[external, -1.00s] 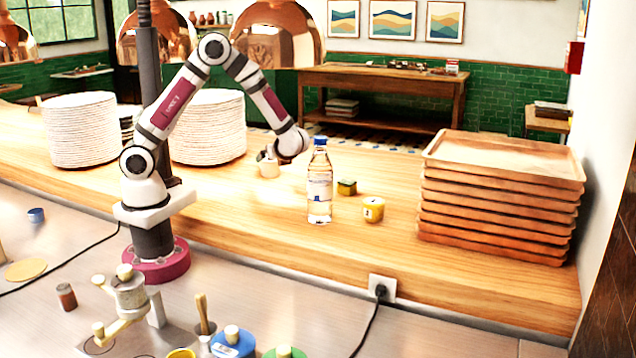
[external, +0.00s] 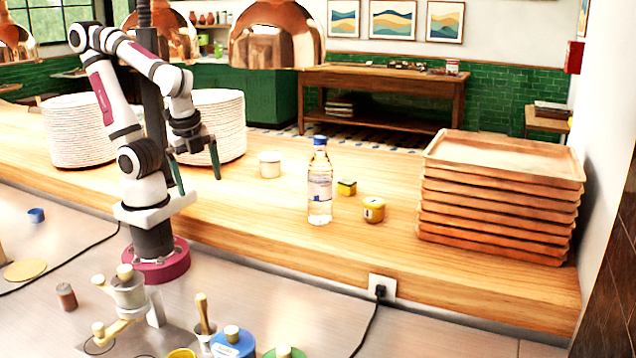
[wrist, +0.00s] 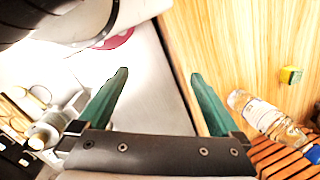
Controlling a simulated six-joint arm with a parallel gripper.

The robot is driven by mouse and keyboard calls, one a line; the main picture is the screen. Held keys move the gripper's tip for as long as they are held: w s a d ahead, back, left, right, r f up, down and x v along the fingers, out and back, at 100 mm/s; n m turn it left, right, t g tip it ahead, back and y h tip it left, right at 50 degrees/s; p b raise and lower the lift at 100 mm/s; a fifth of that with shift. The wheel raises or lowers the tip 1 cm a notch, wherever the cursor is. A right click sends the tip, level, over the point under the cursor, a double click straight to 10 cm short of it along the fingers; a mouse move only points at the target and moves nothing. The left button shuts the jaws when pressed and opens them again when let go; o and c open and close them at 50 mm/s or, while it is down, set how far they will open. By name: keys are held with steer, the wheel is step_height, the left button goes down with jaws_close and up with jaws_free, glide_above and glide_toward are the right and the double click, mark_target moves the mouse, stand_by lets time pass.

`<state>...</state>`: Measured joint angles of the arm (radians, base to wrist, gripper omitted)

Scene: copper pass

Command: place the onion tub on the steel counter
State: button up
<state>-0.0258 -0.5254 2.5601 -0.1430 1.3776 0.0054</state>
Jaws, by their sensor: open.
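A small pale tub (external: 270,164) stands upright on the wooden counter, left of the bottle; I take it as the onion tub, but no label is readable. The steel counter (external: 320,315) runs along the front, lower than the wood. My gripper (external: 198,183) is open and empty, pointing down in front of the right plate stack, left of the pale tub and apart from it. In the wrist view my gripper (wrist: 159,73) has nothing between its green fingers, with the steel surface below. The pale tub is not visible there.
A clear bottle (external: 319,185), a small yellow-green box (external: 347,187) and a yellow jar (external: 374,209) stand right of the tub. Stacked trays (external: 500,200) fill the right end. A hanging copper lamp (external: 277,35) is overhead. Several tubs and tools crowd the front steel.

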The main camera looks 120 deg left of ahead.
steer(key=s+a+r+g+y, duration=0.1)
steer(key=a+g+y, duration=0.15)
steer(key=a, duration=0.55)
steer(key=s+a+g+y, duration=0.1)
steer(key=s+a+y, duration=0.15)
steer(key=a, duration=0.45)
steer(key=m+y, duration=0.6)
steer(key=m, duration=0.2)
glide_above(266, 158)
steer(key=d, duration=0.4)
step_height(266, 158, down, 2)
steer(key=f+m, duration=0.1)
steer(key=f, duration=0.1)
steer(key=a+f+m+t, duration=0.1)
steer(key=f, duration=0.1)
steer(key=a+f+m+t, duration=0.1)
steer(key=f, duration=0.1)
steer(key=shift+a+f+m, duration=0.1)
steer(key=shift+a+m, duration=0.15)
steer(key=shift+m, duration=0.15)
steer(key=shift+f, duration=0.1)
steer(key=x, duration=0.7)
steer(key=shift+w+a+f, duration=0.1)
steer(key=shift+a+f, duration=0.05)
steer(key=shift+a, duration=0.1)
steer(key=c, duration=1.4)
